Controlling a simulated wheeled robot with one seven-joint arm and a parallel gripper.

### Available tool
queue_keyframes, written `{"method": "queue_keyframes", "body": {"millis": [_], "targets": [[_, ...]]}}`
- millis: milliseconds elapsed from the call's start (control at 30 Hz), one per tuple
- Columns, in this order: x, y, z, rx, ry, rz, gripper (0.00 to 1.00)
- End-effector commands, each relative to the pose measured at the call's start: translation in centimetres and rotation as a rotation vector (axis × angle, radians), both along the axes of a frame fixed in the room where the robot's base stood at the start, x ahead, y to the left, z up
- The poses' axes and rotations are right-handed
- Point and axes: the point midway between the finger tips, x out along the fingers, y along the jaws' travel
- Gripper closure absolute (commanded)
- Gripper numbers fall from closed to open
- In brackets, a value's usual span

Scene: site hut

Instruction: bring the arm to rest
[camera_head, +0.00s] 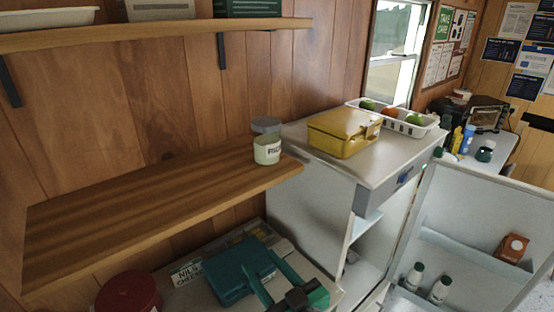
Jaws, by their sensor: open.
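My gripper (264,267) shows at the bottom centre of the head view. Its two green fingers are apart, with a dark body behind them, and I see nothing held between them. It is in front of or over a teal case (228,278) on the low surface; I cannot tell whether they touch. The rest of my arm is mostly out of the picture below.
A yellow box (343,134) and fruit tray (425,130) stand on top. A red tin (128,293) sits lower left.

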Motion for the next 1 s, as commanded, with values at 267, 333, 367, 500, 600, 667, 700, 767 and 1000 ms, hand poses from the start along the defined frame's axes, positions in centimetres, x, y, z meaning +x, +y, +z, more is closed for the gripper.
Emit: {"method": "queue_keyframes", "body": {"millis": [267, 333, 367, 500, 600, 667, 700, 767, 1000], "targets": [[1.9, 2.0, 9.2, 0.275, -0.233, -0.086, 0.56], [2.0, 1.8, 10.5, 0.344, -0.270, -0.117, 0.56], [2.0, 1.7, 10.9, 0.372, -0.282, -0.132, 0.56], [1.8, 1.2, 11.8, 0.500, -0.321, -0.206, 0.56], [1.5, 0.8, 11.3, 0.582, -0.328, -0.265, 0.56], [1.3, 0.5, 10.6, 0.624, -0.324, -0.302, 0.56], [1.0, 0.4, 10.0, 0.650, -0.319, -0.327, 0.56], [0.7, 0.2, 8.8, 0.684, -0.306, -0.366, 0.56], [-2.0, 0.1, 2.0, 0.756, -0.215, -0.527, 0.56]]}}
